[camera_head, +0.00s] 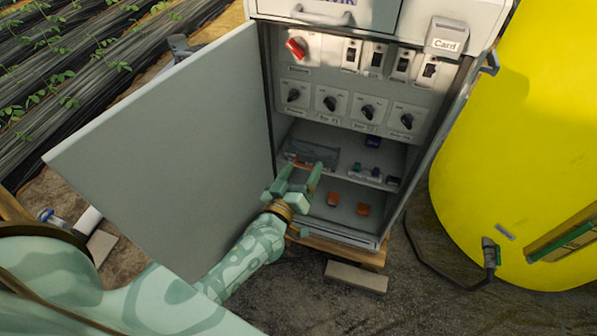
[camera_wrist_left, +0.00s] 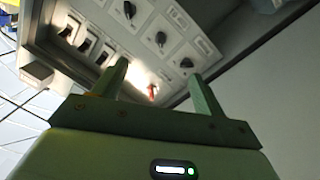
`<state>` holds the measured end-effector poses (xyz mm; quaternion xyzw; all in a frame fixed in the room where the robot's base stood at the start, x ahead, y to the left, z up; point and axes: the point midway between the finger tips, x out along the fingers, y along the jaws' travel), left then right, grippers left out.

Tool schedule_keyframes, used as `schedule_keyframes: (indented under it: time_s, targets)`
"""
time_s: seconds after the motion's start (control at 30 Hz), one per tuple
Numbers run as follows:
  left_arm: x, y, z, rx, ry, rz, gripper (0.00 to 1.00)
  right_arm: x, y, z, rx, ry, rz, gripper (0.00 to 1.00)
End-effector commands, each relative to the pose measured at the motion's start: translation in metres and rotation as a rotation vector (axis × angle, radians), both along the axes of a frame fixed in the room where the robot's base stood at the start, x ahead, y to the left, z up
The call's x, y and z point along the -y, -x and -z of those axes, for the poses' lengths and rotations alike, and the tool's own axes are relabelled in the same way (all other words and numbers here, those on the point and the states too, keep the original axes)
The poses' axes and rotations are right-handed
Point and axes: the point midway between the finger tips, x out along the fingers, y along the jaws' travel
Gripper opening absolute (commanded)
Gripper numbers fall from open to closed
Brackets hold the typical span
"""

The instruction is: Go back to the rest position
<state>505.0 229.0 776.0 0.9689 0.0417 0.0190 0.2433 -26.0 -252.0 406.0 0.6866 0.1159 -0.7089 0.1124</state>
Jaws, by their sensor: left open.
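My left gripper (camera_head: 300,178) is open, with its two fingers apart and nothing seen between them. It is in front of the lower part of the open cabinet (camera_head: 423,190), near the shelf. In the left wrist view the open fingers (camera_wrist_left: 160,85) point toward the cabinet's panel of knobs and switches (camera_wrist_left: 135,30), apart from it as far as I can tell. My left arm (camera_head: 245,262) reaches in from the lower left, in front of the cabinet door. My right gripper is in neither view.
The grey cabinet door (camera_head: 180,130) stands open to the left. A red switch (camera_head: 297,47) and several black knobs are on the panel. Small coloured parts lie on the shelf, with orange pieces (camera_head: 333,198) below. A yellow tank (camera_head: 520,150) stands at right. A block (camera_head: 356,277) lies in front.

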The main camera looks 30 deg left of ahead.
Motion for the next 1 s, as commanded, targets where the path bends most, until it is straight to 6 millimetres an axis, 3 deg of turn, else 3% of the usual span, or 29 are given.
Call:
schedule_keyframes:
  time_s: [0.4, 0.47, 0.57, 0.67, 0.7, 0.77, 0.9, 1.0]
  targets:
    - [0.002, 0.0, 0.001, -0.008, 0.013, 0.013, 0.71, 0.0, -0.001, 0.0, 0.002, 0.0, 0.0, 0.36]
    - [0.009, 0.001, 0.016, -0.054, -0.011, 0.052, 0.71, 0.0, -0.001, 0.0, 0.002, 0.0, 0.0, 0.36]
    - [0.021, 0.016, 0.069, -0.2, -0.088, 0.13, 0.71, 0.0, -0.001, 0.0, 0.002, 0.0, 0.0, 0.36]
    - [0.03, 0.056, 0.142, -0.413, -0.187, 0.222, 0.71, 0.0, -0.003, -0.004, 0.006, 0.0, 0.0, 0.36]
    - [0.031, 0.079, 0.172, -0.506, -0.228, 0.26, 0.71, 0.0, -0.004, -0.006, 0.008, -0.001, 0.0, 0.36]
    - [0.031, 0.117, 0.212, -0.641, -0.284, 0.313, 0.71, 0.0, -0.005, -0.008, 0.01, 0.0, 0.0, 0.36]
    - [0.021, 0.223, 0.285, -0.943, -0.402, 0.435, 0.71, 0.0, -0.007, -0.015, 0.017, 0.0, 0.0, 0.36]
    - [0.009, 0.308, 0.319, -1.143, -0.476, 0.518, 0.71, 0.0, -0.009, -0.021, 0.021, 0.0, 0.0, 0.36]
